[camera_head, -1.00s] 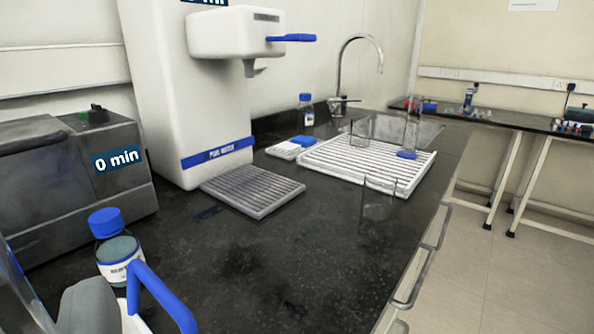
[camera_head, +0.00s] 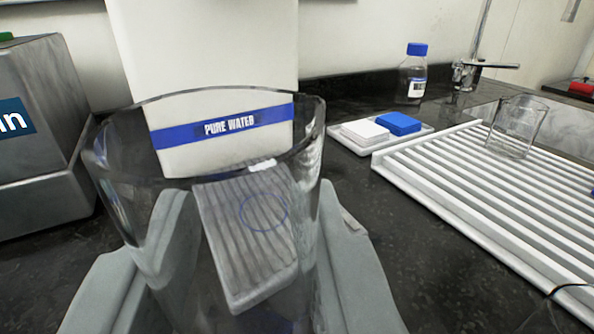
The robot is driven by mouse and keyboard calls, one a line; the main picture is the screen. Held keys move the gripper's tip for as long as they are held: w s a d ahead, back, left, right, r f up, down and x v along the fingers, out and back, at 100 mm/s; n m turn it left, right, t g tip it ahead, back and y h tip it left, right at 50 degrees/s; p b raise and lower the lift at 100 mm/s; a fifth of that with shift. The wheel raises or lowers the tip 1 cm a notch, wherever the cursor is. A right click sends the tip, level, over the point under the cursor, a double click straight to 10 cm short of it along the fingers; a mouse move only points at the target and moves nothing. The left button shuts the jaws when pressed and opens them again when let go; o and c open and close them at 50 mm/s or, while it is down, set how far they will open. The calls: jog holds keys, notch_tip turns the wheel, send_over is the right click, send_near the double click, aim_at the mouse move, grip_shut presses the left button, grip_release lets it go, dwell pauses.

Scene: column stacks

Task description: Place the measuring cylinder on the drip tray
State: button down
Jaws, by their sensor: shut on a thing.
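The measuring cylinder (camera_head: 120,195), a clear glass vessel with a wide lipped rim, stands large in front of me. My gripper (camera_head: 252,225) is shut on it, with a grey finger on either side. The cylinder's foot is not clearly in view. I cannot tell how high it is above the counter.
The water unit (camera_head: 215,60) stands behind the tray. A grey machine (camera_head: 45,130) is at left. At right are a white draining rack (camera_head: 450,185) with a beaker (camera_head: 515,130), a small tray with white and blue blocks (camera_head: 380,140), and a blue-capped bottle (camera_head: 412,75). A glass rim (camera_head: 570,300) shows lower right.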

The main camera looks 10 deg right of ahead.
jog(key=w+d, duration=0.1)
jog(key=w, duration=1.6)
jog(key=shift+w+d+f, duration=0.3)
jog(key=shift+w, duration=0.1)
jog(key=shift+f, duration=0.2)
jog(key=c, duration=1.1)
grip_release()
jog(key=shift+o, duration=0.2)
jog(key=s, duration=1.2)
jog(key=shift+a+r, duration=0.15)
jog(key=shift+a, duration=0.3)
